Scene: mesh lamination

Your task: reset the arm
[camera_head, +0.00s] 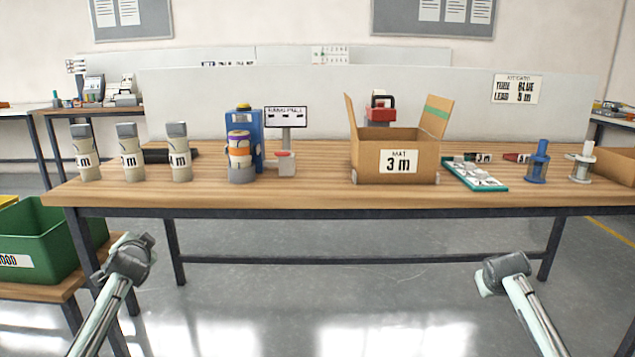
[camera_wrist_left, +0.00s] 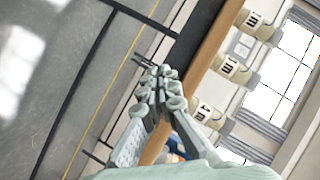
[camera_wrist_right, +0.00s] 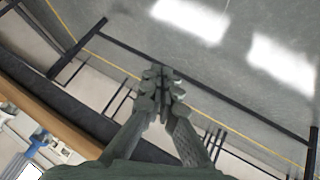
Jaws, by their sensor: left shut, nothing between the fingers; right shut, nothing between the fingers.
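My left arm reaches in at the lower left of the head view, in front of the table's left end and below its top. In the left wrist view the left gripper (camera_wrist_left: 160,88) has its fingers together, with nothing between them. My right arm reaches in at the lower right of the head view, in front of the table. In the right wrist view the right gripper (camera_wrist_right: 160,80) has its fingers together and is empty, over the floor. Both grippers are apart from everything on the table.
The wooden table (camera_head: 320,198) holds an open cardboard box (camera_head: 365,165) marked 3 m, several labelled cylinders (camera_head: 131,160), a blue device (camera_head: 251,127), a green tray (camera_head: 474,182) and a blue spool stand (camera_head: 537,165). A green bin (camera_head: 40,235) stands at the left. The floor between my arms is clear.

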